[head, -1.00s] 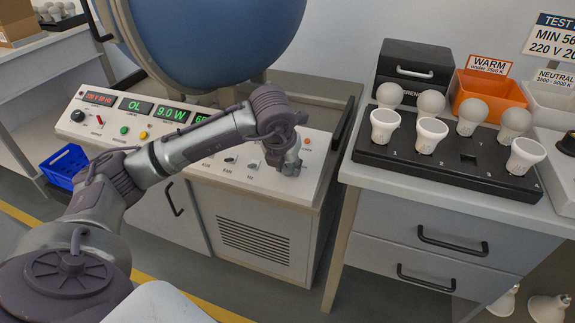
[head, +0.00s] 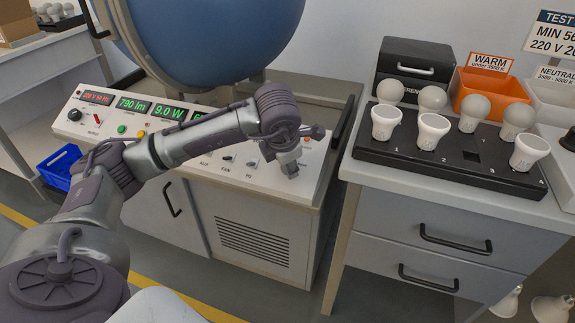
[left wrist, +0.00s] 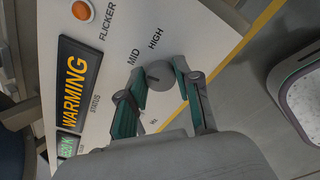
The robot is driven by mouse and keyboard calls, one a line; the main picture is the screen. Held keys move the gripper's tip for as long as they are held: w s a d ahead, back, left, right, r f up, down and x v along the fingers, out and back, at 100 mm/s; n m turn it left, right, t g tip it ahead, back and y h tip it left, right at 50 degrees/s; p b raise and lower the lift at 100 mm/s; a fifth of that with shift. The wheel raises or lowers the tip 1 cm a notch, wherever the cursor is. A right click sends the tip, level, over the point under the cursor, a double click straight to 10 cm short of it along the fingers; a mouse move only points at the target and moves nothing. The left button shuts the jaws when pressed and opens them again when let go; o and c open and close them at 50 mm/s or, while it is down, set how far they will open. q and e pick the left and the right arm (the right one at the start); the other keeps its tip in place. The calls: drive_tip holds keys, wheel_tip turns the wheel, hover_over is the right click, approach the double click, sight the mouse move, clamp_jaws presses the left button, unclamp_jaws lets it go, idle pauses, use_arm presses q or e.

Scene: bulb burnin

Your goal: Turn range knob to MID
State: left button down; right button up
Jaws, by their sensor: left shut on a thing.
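The range knob (left wrist: 159,74) is a round grey knob on the sloping white control panel (head: 325,150). In the left wrist view the labels MID (left wrist: 133,57) and HIGH (left wrist: 155,39) stand beside it. Its pointer cannot be made out. My left gripper (left wrist: 168,82) is shut on the knob, with one finger on each side. In the head view my left gripper (head: 290,170) is at the panel's right end and hides the knob. The green display (head: 132,104) reads 790 lm. My right gripper is not in view.
A large blue sphere (head: 200,35) stands behind the panel. To the right, a bench holds a black bulb rack (head: 375,155) with several white bulbs, and an orange bin (head: 464,85). An orange FLICKER lamp (left wrist: 83,10) and a WARMING display (left wrist: 75,70) are near the knob.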

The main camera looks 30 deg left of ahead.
use_arm(q)
drive_tip(key=shift+m, duration=0.7)
drive_tip(key=c, duration=0.8)
unclamp_jaws()
drive_tip(key=v, duration=1.2)
